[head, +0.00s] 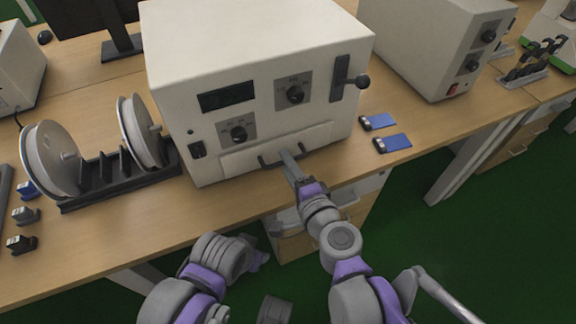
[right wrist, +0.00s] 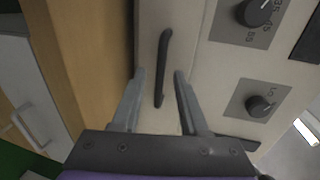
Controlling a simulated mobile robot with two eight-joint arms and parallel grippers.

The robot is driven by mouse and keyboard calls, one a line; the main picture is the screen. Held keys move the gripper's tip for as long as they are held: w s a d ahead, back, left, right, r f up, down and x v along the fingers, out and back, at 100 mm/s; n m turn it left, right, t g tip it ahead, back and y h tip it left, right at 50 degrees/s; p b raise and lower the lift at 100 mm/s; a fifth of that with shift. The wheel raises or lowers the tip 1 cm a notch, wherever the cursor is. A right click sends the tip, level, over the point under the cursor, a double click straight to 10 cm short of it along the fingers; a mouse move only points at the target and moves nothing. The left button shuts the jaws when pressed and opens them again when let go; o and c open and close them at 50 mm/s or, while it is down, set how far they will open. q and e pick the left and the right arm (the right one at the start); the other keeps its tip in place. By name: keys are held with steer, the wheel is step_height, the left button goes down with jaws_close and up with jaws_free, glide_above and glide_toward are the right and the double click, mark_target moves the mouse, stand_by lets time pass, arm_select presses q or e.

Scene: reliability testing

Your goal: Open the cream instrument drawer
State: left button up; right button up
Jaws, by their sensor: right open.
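The cream instrument (head: 255,65) stands on the wooden bench. Its drawer (head: 240,158) is a low, wide panel at the bottom of its front and looks closed. The dark bar handle (head: 266,163) runs across the drawer front. My right gripper (head: 289,158) is at the handle. In the right wrist view, the drawer front (right wrist: 149,35) fills the middle, and the handle (right wrist: 163,65) lies between the two spread fingers of the gripper (right wrist: 159,76). No grip on the handle shows. My left arm is folded low in the head view; its fingers cannot be made out.
Dials and a lever (head: 350,80) sit above the drawer. A second instrument (head: 430,40) is at the right. The bench's front edge lies below the handle.

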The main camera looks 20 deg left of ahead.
steer(key=shift+w+a, duration=0.15)
steer(key=shift+a, duration=0.05)
jaws_close()
stand_by(1.4)
